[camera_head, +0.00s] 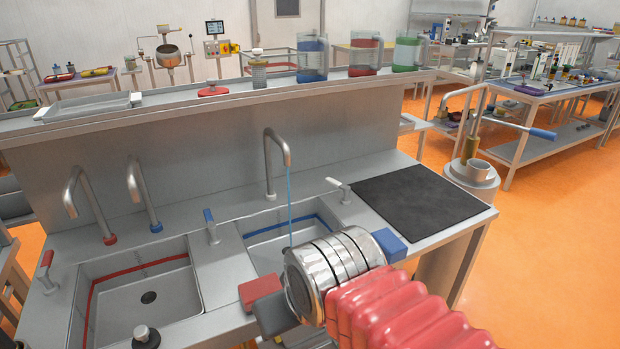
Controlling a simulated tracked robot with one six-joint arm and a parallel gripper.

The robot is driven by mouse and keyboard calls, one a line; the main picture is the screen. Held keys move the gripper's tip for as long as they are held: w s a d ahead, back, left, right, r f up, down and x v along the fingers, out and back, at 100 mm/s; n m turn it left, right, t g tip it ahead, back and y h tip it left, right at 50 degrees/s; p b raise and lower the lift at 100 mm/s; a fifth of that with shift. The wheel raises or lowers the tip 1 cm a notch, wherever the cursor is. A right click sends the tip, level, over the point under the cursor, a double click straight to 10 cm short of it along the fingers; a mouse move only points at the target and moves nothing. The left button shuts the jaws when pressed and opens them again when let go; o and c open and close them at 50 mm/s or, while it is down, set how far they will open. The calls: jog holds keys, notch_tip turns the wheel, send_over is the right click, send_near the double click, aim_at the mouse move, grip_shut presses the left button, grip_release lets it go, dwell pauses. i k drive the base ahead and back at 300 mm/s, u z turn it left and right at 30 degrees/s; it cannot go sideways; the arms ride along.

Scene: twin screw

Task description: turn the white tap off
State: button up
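The white tap's handle (340,188) is a white-tipped lever on the counter between the right basin and the black mat. The spout beside it (277,158) is running: a thin blue stream of water (290,208) falls into the right basin (262,237), marked with a blue band. My gripper (322,267) is in the foreground, in front of and below the white handle and apart from it. Its red and blue finger blocks stand wide apart, with nothing seen between them. The wrist hides part of the right basin.
A red lever (46,264) and a blue lever (210,224) stand left of the white one. Two dry spouts (142,192) rise behind the left basin (150,297). A flat black mat (420,202) lies right of the white handle. A raised shelf (210,101) runs behind.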

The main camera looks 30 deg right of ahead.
aim_at(346, 189)
jog(key=u, duration=1.55)
jog(key=k, duration=1.05)
jog(key=z, duration=1.55)
jog(key=i, duration=0.15)
